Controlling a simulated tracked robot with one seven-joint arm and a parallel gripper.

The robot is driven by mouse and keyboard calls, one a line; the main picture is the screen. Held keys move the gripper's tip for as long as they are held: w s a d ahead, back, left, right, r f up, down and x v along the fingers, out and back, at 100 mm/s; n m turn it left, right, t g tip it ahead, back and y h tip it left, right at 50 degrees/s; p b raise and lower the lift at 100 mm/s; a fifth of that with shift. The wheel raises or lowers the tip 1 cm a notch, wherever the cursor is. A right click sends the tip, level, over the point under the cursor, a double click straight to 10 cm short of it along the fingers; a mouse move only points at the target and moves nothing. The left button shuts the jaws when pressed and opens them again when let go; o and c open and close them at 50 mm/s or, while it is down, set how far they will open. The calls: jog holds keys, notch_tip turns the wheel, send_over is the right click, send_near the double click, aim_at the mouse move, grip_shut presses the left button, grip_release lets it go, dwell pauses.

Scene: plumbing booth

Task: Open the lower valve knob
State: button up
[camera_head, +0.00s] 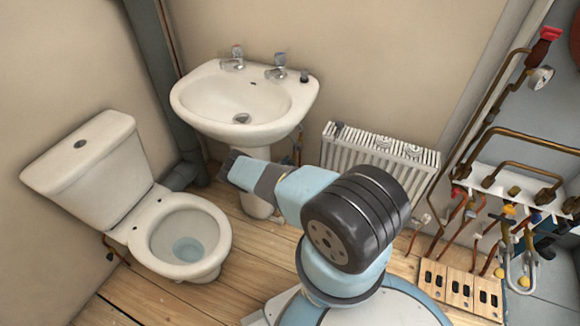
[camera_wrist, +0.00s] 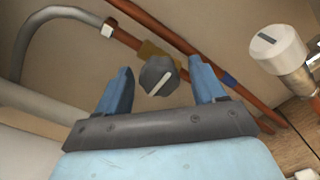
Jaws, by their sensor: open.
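In the wrist view, a dark grey valve knob (camera_wrist: 159,76) with a pale bar across its face sits on a copper pipe with a brass fitting (camera_wrist: 158,52). My gripper (camera_wrist: 165,85) is open, with one blue finger on each side of the knob. Gaps show between the knob and both fingers, and I cannot tell how deep it lies between them. In the head view my arm reaches toward the space under the sink, and the fingertips and the knob are hidden there.
A white-capped radiator valve (camera_wrist: 277,48) stands to the right in the wrist view. A grey curved pipe (camera_wrist: 30,40) runs at the left.

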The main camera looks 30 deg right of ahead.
jog(key=shift+w+d, duration=0.1)
jog(key=shift+d, duration=0.05)
jog(key=c, duration=1)
jog(key=shift+c, duration=0.3)
